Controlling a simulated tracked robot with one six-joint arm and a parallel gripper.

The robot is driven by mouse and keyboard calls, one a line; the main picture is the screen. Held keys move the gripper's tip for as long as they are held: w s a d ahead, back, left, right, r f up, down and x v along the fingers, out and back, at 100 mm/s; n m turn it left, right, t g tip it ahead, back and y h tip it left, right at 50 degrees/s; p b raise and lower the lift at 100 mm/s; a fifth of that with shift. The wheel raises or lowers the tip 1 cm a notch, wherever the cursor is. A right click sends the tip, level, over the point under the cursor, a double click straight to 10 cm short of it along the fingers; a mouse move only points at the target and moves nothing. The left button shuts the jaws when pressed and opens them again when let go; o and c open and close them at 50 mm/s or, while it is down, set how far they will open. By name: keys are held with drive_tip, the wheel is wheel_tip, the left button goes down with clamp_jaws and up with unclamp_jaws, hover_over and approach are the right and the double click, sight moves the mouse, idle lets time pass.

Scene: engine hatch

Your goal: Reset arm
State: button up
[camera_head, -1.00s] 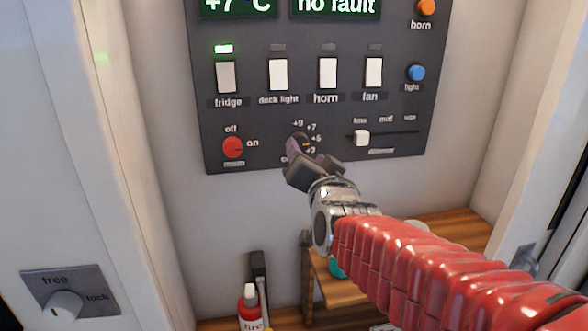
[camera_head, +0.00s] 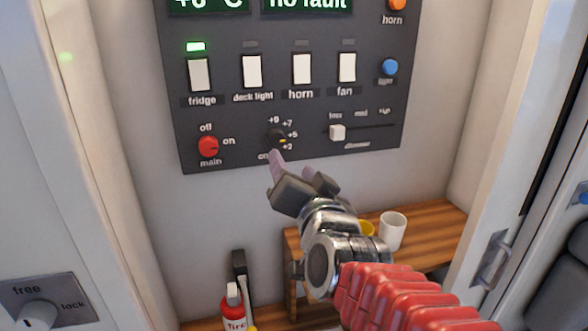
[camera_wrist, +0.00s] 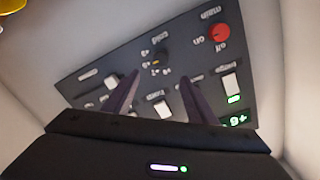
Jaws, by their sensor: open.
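My gripper (camera_head: 292,172) is in front of the lower edge of the dark control panel (camera_head: 225,120), just below the temperature knob (camera_head: 276,138). In the wrist view my gripper (camera_wrist: 155,92) has its two fingers spread with nothing between them. The knob (camera_wrist: 161,57) shows beyond the fingers, apart from them. Its yellow mark points toward the right side of the +9 to +3 scale in the head view. My red-sleeved arm reaches in from the lower right.
The panel also carries a red main knob (camera_head: 208,146), a fridge switch (camera_head: 198,75) with a lit green lamp, and a slider (camera_head: 337,132). Below are a wooden shelf (camera_head: 435,235) with a white cup (camera_head: 392,231), and a red extinguisher (camera_head: 233,310). A free/lock knob (camera_head: 37,315) is at the lower left.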

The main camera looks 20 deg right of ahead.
drive_tip(key=shift+f, duration=0.1)
drive_tip(key=s+a+f+n+g+y, duration=0.1)
drive_tip(key=s+a+f+n+g, duration=0.15)
drive_tip(key=f, duration=0.35)
drive_tip(key=s+a+f+n+g+y, duration=0.1)
drive_tip(key=s+f+n+g, duration=0.2)
drive_tip(key=f, duration=0.4)
drive_tip(key=s+d+f+n+g, duration=0.1)
drive_tip(key=s+d+f+g, duration=0.1)
drive_tip(key=s, duration=0.4)
drive_tip(key=s+d+f+g+h, duration=0.1)
drive_tip(key=s+d+f+g, duration=0.1)
drive_tip(key=s+f+g, duration=0.2)
drive_tip(key=shift+s+f+n, duration=0.25)
drive_tip(key=shift+s+n, duration=0.1)
drive_tip(key=shift+s, duration=1.05)
drive_tip(key=shift+g, duration=0.25)
